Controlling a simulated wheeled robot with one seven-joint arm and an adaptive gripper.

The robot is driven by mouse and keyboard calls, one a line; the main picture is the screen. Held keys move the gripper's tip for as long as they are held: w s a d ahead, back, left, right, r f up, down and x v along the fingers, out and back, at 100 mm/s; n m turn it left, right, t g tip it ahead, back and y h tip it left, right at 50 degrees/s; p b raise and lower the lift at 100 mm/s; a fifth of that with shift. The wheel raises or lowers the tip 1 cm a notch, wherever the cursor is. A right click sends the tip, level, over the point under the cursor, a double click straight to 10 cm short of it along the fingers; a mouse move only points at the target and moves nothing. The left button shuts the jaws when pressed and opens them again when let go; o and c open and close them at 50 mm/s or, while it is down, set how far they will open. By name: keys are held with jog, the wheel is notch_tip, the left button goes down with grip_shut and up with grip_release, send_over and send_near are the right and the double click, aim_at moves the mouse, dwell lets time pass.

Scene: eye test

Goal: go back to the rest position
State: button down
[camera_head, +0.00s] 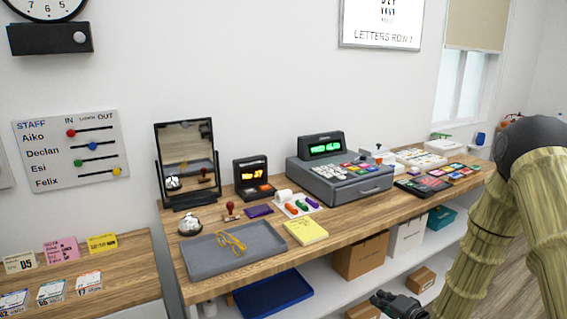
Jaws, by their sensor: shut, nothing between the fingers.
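My gripper (383,299) shows at the bottom edge of the view, right of centre, as a small dark shape partly cut off by the frame. It is shut, and I see nothing held in it. It appears in front of the lower shelf, below the level of the wooden counter top (345,222). My arm, in a straw-coloured ribbed cover with a dark joint, fills the right side and hides the counter's right end.
A grey tray (205,262) with yellow glasses (231,241), a bell (189,226), a mirror (188,160), a lit display (252,178) and a cash register (340,180) stand on the counter. Cardboard boxes (361,257) and a blue tray (272,293) are on the shelf below.

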jog(key=s+a+f+n+g+h, duration=0.2)
jog(key=s+a+f+g, duration=0.15)
jog(key=s+f, duration=0.75)
jog(key=s+a+f+n+g+h, duration=0.1)
jog(key=s+f+n+g, duration=0.1)
jog(key=s, duration=0.9)
jog(key=s+a+f+n+g+h, duration=0.1)
jog(key=s+f+n+g, duration=0.2)
jog(key=s, duration=0.9)
jog(key=s+a+f+n+g+h, duration=0.1)
jog(key=s+f+g, duration=0.3)
jog(key=s, duration=0.8)
jog(key=shift+a+f+n, duration=0.35)
jog(key=shift+f+n, duration=0.05)
jog(key=shift+n, duration=0.5)
